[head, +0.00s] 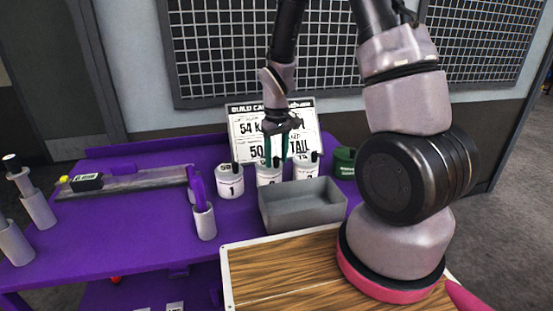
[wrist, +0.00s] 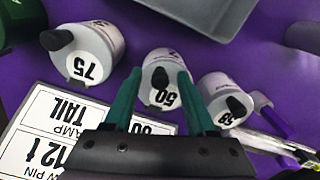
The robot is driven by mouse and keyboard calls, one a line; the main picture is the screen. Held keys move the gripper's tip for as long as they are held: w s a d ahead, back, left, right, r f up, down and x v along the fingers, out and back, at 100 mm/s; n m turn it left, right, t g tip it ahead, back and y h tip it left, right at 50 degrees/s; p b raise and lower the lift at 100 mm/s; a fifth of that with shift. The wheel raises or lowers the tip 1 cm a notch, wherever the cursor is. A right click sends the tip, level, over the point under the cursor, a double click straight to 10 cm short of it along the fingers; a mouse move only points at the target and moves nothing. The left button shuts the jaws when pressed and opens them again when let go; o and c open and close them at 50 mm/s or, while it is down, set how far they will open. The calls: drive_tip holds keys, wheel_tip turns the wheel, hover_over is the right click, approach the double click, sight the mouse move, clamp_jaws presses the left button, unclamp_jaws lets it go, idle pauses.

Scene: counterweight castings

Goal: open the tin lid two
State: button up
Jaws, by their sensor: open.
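Three white tins with black knobs stand in a row on the purple table. Tin one (head: 230,183) is at the left, marked 1. Tin two (head: 268,178) is in the middle, partly hidden by my gripper (head: 276,160). Tin three (head: 307,168) is at the right. In the wrist view, the middle tin (wrist: 166,88) has 50 on its lid and its black knob (wrist: 159,78) shows between the teal fingertips of my gripper (wrist: 160,74). The lid appears on. My gripper is open; contact with the knob cannot be told.
A grey open bin (head: 300,207) stands just in front of the tins. A white sign board (head: 245,125) stands behind them. A dark green container (head: 344,162) is at the right. A grey holder (head: 205,222) with a purple-handled tool is at the left front.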

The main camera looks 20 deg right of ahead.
drive_tip(key=shift+f, duration=0.35)
clamp_jaws()
idle(1.2)
